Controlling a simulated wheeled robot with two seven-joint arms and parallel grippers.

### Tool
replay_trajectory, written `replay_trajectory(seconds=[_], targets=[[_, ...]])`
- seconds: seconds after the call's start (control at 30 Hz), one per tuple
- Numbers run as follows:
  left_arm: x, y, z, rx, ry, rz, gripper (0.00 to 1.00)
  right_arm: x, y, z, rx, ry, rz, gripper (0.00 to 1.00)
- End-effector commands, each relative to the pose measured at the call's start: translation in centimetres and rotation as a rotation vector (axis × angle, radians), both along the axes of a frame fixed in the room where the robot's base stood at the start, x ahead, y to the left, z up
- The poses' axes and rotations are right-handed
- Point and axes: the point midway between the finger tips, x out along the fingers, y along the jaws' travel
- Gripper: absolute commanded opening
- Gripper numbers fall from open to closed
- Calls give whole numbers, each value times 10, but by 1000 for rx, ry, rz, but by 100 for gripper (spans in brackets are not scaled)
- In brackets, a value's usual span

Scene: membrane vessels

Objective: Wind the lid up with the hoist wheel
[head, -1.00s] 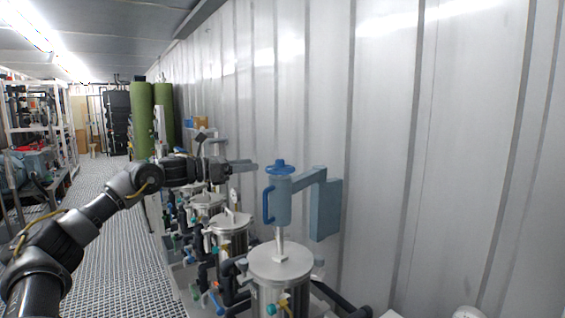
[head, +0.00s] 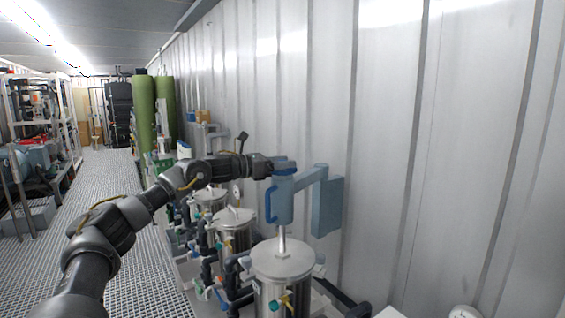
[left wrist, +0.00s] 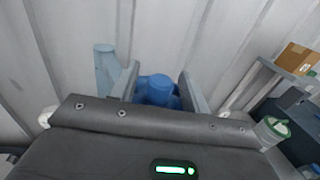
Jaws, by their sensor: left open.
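The hoist wheel (head: 284,171) is a blue knob on top of a light-blue hoist body (head: 285,203) with a blue side handle. The lid (head: 283,258) is a round steel disc on the nearest vessel, below the hoist and joined to it by a rod. My left gripper (head: 284,164) is at the wheel, partly covering it in the head view. In the left wrist view the wheel (left wrist: 158,90) is between the two open fingers, with its lower part hidden by the gripper body. Whether the fingers touch it I cannot tell. My right gripper is not in view.
A light-blue arm and wall bracket (head: 328,205) carry the hoist against the corrugated wall. More steel vessels (head: 233,228) with pipes and valves stand in a row behind. The grated aisle (head: 110,190) at left is clear.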

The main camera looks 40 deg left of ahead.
Motion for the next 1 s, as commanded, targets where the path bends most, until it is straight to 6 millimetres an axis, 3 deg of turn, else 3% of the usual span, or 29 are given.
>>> replay_trajectory(seconds=[0.07, 0.4, 0.73, 1.0], targets=[[0, 0, 0, 0, 0, 0, 45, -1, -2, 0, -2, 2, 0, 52], [0, 0, 0, 0, 0, 1, 3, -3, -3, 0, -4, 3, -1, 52], [0, -1, -2, 1, 0, 62, 3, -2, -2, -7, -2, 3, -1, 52], [0, -2, -3, 0, -1, 253, 3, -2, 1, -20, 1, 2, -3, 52]])
